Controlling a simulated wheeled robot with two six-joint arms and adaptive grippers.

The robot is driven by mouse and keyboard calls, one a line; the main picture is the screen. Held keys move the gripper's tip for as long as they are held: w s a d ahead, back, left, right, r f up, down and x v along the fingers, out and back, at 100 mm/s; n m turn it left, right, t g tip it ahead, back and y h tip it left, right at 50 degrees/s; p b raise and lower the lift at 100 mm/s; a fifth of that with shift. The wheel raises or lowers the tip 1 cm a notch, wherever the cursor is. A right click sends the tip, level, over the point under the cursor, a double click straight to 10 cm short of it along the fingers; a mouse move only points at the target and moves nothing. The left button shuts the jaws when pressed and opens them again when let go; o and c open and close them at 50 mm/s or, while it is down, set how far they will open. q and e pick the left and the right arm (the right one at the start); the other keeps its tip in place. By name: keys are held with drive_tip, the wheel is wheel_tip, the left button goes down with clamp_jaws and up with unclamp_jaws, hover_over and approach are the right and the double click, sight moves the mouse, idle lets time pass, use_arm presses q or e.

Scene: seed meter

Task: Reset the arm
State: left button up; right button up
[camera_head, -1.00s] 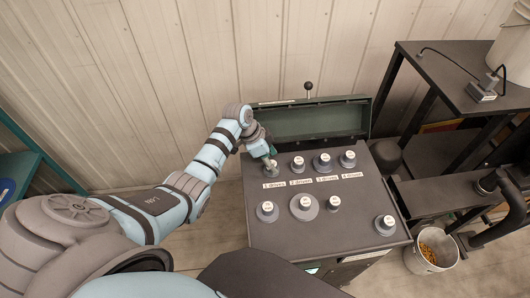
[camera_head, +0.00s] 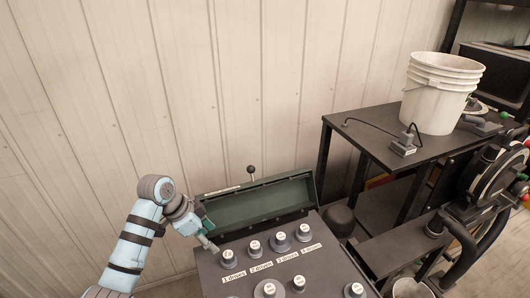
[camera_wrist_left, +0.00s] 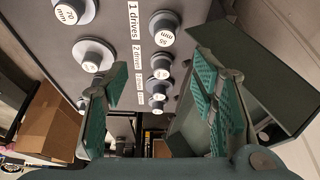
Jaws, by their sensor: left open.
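My left gripper (camera_head: 212,248) is open at the left edge of the dark control panel (camera_head: 262,271), close beside the first knob (camera_head: 228,259) of the back row, labelled "1 drives". In the left wrist view its green-padded fingers (camera_wrist_left: 155,85) stand wide apart with nothing held between them. That view shows the panel face with a "55 mm" knob (camera_wrist_left: 163,28) and a "70 mm" knob (camera_wrist_left: 75,10), beyond the fingertips. My left arm reaches in from the lower left. My right gripper is not in view.
An open green lid box (camera_head: 262,203) stands behind the panel, with a black-knobbed lever (camera_head: 251,171) behind it. At right, a black table (camera_head: 375,150) bears white buckets (camera_head: 440,95) and a cabled device (camera_head: 404,146). Left of the panel is bare wall.

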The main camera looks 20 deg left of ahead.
use_arm(q)
drive_tip(key=s+d+f+n+y, duration=0.2)
drive_tip(key=s+d+f+n, duration=0.15)
drive_tip(key=s+f, duration=0.85)
drive_tip(key=s+r+n+y, duration=0.25)
drive_tip(key=s+n, duration=0.35)
drive_tip(key=s, duration=0.9)
wheel_tip(320, 180, down, 22)
drive_tip(key=s+a+b, duration=0.2)
drive_tip(key=b, duration=0.1)
drive_tip(key=s+f+g+b, duration=0.1)
drive_tip(key=s+f+b, duration=0.1)
drive_tip(key=s+f, duration=1.1)
drive_tip(key=shift+s+a+f+g, duration=0.2)
drive_tip(key=shift+f+g, duration=0.1)
drive_tip(key=shift+f, duration=0.35)
drive_tip(key=shift+w, duration=0.1)
